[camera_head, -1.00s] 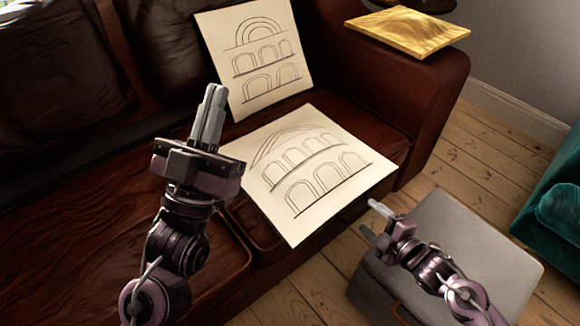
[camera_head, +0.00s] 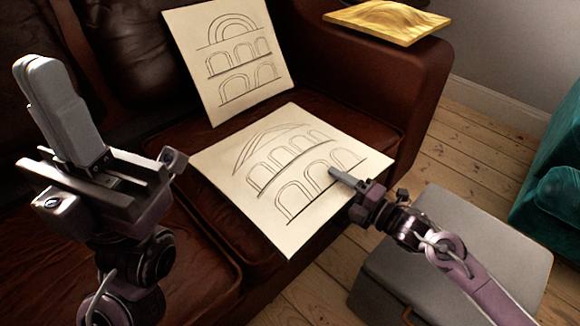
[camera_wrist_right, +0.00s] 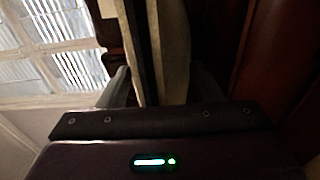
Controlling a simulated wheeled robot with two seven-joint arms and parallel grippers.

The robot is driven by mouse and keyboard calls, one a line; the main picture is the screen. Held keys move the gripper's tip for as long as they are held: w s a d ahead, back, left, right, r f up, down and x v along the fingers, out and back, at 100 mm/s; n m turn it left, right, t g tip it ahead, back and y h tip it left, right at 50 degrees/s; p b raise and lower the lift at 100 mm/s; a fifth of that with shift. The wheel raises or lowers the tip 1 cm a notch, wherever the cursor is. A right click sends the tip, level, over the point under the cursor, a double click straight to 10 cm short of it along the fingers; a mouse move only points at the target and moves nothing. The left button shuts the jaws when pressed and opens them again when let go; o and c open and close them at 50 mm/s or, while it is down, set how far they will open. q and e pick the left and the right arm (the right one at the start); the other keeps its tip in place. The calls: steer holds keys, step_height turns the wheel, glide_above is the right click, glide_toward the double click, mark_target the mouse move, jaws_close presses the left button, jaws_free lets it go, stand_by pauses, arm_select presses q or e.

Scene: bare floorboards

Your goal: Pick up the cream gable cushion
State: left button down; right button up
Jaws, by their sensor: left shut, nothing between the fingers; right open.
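The cream gable cushion (camera_head: 250,205) lies on the sofa seat, a flat square with a drawn pediment over two rows of arches. My right gripper (camera_head: 340,178) is open at its right edge, with a finger showing over the top face; the other finger is hidden in the head view. In the right wrist view a pale slab edge, seemingly this cushion (camera_wrist_right: 174,50), stands between the two spread fingers (camera_wrist_right: 162,88). Contact cannot be told. My left gripper (camera_head: 65,110) is shut and empty, raised at the left, away from the cushion.
A second cream cushion (camera_head: 228,60) with a rounded arch design leans on the brown leather sofa's (camera_head: 330,70) back. A yellow cushion (camera_head: 388,20) lies on the sofa arm. A grey case (camera_head: 450,260) stands below my right arm. A teal seat (camera_head: 550,190) is at the right edge.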

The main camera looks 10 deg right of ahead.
steer(key=shift+w+a, duration=0.25)
steer(key=shift+c, duration=0.5)
steer(key=c, duration=0.7)
steer(key=shift+r, duration=0.15)
steer(key=shift+c, duration=0.2)
